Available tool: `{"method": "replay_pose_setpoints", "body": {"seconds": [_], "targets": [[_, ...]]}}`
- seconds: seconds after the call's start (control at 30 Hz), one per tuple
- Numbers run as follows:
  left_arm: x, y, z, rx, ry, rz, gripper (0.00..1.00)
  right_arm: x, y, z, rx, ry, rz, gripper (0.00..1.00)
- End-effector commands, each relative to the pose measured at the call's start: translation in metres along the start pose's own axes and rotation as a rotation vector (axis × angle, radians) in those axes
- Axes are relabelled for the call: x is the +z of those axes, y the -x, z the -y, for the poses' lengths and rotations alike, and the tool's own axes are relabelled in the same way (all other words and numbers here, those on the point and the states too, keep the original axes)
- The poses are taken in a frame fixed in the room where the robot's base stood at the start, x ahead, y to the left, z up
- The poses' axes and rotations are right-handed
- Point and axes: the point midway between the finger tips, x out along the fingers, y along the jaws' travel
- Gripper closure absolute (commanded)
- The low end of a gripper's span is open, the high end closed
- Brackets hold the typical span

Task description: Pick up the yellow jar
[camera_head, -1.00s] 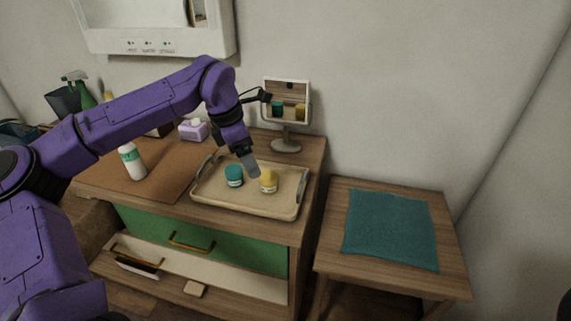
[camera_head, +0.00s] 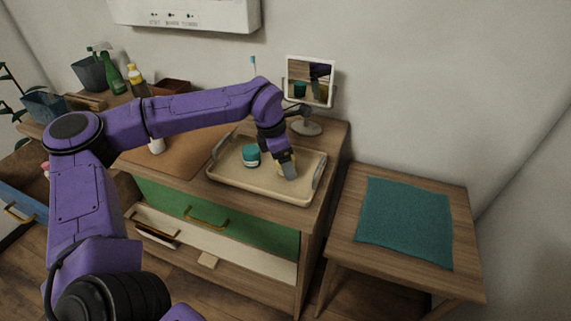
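The yellow jar (camera_head: 279,157) is on the beige tray (camera_head: 235,181) and is mostly hidden by my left gripper (camera_head: 287,168). Only small yellow patches show beside the fingers. My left gripper points down at the jar, with a grey finger in front of it. I cannot tell whether the fingers are closed on the jar or open around it. My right gripper is not in view.
A teal jar (camera_head: 251,156) stands on the tray, left of my gripper. A mirror (camera_head: 309,83) on a stand is behind the tray. A side table with a teal cloth (camera_head: 405,222) is at the right. Bottles (camera_head: 114,76) stand at the back left.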

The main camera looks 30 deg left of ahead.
Motion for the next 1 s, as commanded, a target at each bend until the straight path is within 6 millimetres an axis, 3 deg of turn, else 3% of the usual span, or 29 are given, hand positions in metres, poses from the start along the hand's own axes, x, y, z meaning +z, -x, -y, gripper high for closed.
{"method": "replay_pose_setpoints", "body": {"seconds": [0.1, 0.2, 0.3, 0.57, 0.73, 0.87, 1.0], "targets": [[0.0, 0.0, 0.0, 0.0, 0.0, 0.0, 0.22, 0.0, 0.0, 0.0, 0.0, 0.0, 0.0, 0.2], [0.0, 0.0, 0.0, 0.0, 0.0, 0.0, 0.54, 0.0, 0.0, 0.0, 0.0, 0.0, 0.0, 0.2], [0.0, 0.0, 0.0, 0.0, 0.0, 0.0, 0.81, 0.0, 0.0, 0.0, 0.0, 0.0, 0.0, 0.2], [0.0, 0.002, 0.0, 0.001, -0.001, 0.001, 0.81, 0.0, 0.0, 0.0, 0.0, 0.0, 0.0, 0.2], [0.005, 0.015, -0.001, 0.003, -0.001, 0.002, 0.81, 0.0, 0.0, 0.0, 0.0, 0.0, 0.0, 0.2], [0.006, 0.041, 0.004, 0.003, -0.002, 0.005, 0.81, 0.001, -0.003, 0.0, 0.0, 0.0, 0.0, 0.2], [-0.008, 0.087, 0.027, 0.006, -0.002, 0.009, 0.81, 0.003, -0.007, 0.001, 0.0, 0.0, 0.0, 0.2]]}}
